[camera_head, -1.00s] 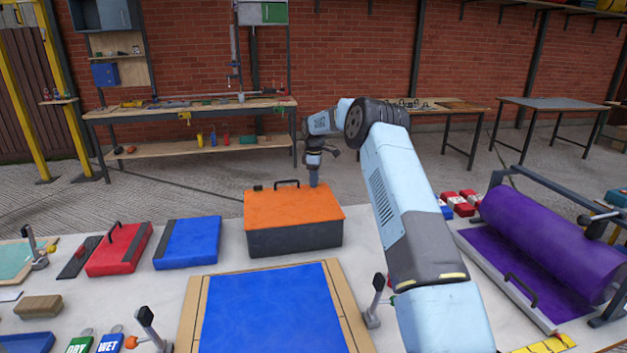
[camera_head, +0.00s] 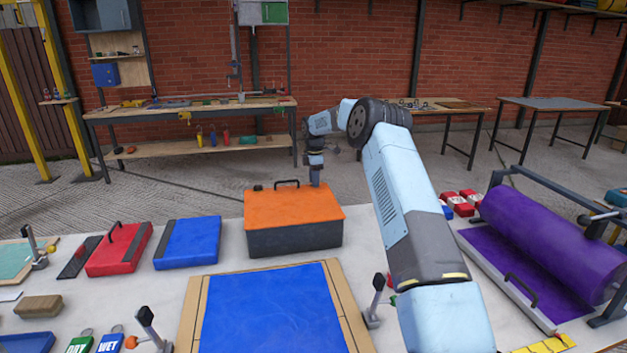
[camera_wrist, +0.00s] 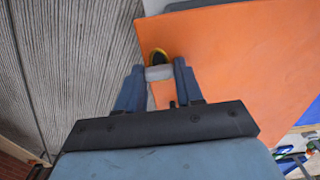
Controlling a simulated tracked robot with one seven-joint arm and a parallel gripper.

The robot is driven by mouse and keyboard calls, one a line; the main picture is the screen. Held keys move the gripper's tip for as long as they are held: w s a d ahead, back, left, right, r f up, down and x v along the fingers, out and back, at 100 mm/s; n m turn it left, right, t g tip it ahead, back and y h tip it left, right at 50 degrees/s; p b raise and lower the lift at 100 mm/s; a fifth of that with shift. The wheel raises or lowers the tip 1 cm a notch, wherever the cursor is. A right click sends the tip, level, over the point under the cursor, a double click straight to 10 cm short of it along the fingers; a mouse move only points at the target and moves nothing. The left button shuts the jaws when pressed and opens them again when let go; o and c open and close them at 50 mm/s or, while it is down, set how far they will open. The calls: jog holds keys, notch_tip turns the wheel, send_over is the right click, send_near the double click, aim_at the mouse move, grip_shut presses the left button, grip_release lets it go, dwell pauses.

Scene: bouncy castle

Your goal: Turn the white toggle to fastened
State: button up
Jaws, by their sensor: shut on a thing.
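The orange-topped box (camera_head: 290,210) with dark sides stands on the white table, behind the blue panel. My gripper (camera_head: 316,183) points down at the box's far edge, right of the black handle. In the wrist view, my gripper (camera_wrist: 159,76) is shut on the white toggle (camera_wrist: 159,72), a pale bar between the two fingertips.
A black handle (camera_head: 287,182) stands up on the orange lid. A blue panel (camera_head: 270,315) in a wooden frame lies in front. A purple roll (camera_head: 555,245) stands at the right. Red (camera_head: 119,250) and blue (camera_head: 188,243) pads lie to the left.

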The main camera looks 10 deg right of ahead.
jog(key=shift+w+d+r, duration=0.1)
jog(key=o, duration=1)
jog(key=shift+o, duration=0.2)
notch_tip(320, 180, up, 14)
jog(key=shift+f, duration=0.25)
